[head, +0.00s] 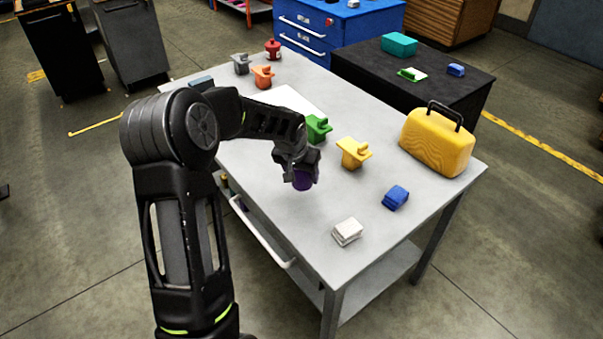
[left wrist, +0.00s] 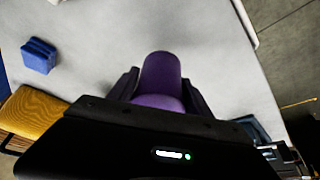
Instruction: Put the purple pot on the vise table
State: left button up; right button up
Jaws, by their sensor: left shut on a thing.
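The purple pot (head: 303,182) is between the fingers of my left gripper (head: 301,175), over the light grey table (head: 270,210). In the left wrist view the purple pot (left wrist: 161,78) stands out between the two dark fingers (left wrist: 158,88), which are shut on it. I cannot tell whether the pot touches the tabletop or hangs just above it. I cannot pick out with certainty which table is the vise table. My right gripper is not in view.
Green (head: 318,128), yellow (head: 354,152) and orange (head: 262,77) pieces stand on the grey table. A yellow case (head: 437,141), a blue block (head: 395,197) and a white block (head: 347,232) are to the right. A black table (head: 440,85) adjoins behind.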

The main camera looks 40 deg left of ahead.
aim_at(302, 186)
pick_arm(q)
jog(key=shift+f, duration=0.55)
notch_tip(302, 186, down, 3)
jog(key=shift+f+p, duration=0.1)
jog(key=shift+p, duration=0.25)
jog(key=shift+f, duration=0.25)
jog(key=shift+f, duration=0.2)
jog(key=o, duration=1.5)
